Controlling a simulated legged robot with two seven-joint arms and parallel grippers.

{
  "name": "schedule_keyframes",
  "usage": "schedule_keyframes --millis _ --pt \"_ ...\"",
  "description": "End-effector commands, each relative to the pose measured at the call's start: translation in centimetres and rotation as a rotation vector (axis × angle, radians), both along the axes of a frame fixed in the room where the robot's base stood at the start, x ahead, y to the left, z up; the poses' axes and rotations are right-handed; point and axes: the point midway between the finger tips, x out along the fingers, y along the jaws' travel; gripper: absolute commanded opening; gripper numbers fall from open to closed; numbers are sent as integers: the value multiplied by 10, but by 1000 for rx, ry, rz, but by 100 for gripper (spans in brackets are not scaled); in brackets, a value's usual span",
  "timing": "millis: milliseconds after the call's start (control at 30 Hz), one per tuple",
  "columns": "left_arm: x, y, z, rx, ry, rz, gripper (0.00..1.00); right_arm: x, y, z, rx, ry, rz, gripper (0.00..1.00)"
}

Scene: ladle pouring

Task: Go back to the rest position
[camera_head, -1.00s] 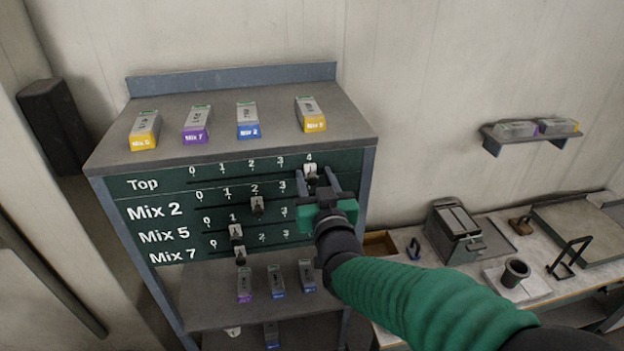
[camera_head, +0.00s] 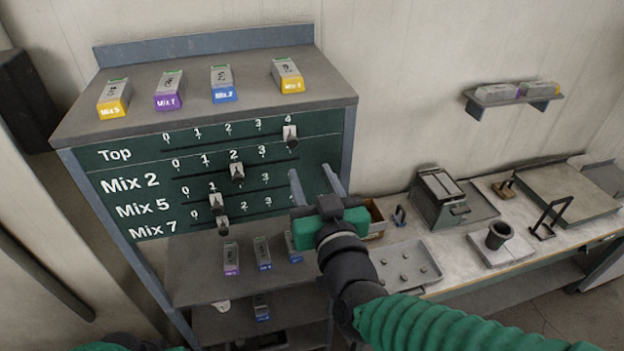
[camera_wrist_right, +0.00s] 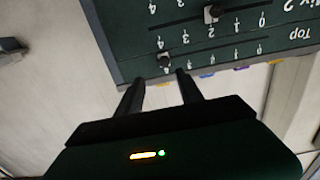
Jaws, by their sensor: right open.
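My right gripper (camera_head: 314,182) is open and empty. In the head view it hangs in front of the right edge of the green slider panel (camera_head: 120,172), below and right of the Top slider knob (camera_head: 290,136), apart from it. The Top knob stands under 4. The Mix 2 knob (camera_head: 237,172) stands under 2. The Mix 5 knob (camera_head: 216,202) and the Mix 7 knob (camera_head: 223,226) stand near 1. In the right wrist view the two fingers (camera_wrist_right: 158,88) are spread, and the panel (camera_wrist_right: 195,50) appears upside down beyond them. My left gripper is out of view.
Labelled blocks, including a purple one (camera_head: 169,90), stand on the cabinet top (camera_head: 130,73). A low workbench (camera_head: 470,245) on the right holds a metal tray (camera_head: 405,278), a grey box (camera_head: 438,198) and a dark cup (camera_head: 499,234). A small wall shelf (camera_head: 512,103) hangs above.

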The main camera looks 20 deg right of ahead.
Motion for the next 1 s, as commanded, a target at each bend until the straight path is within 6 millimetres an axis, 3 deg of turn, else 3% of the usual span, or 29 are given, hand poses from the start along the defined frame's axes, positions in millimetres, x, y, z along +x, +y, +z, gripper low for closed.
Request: schedule_keyframes --millis 267,367,467,667,767,900,1000 --pt "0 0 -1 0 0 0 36 1 0 -3 0 4 1 44" --pt "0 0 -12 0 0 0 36 3 2 -28 -8 49 18 44" --pt "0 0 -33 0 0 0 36 6 5 -83 -18 164 56 44" --pt "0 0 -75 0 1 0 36 -8 -1 -221 -29 501 114 44" --pt "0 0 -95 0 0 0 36 -27 -12 -286 -29 678 117 44" --pt "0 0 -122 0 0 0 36 -66 -34 -372 -18 940 92 44" --pt "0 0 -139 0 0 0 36 -99 -51 -419 -9 1114 59 44"
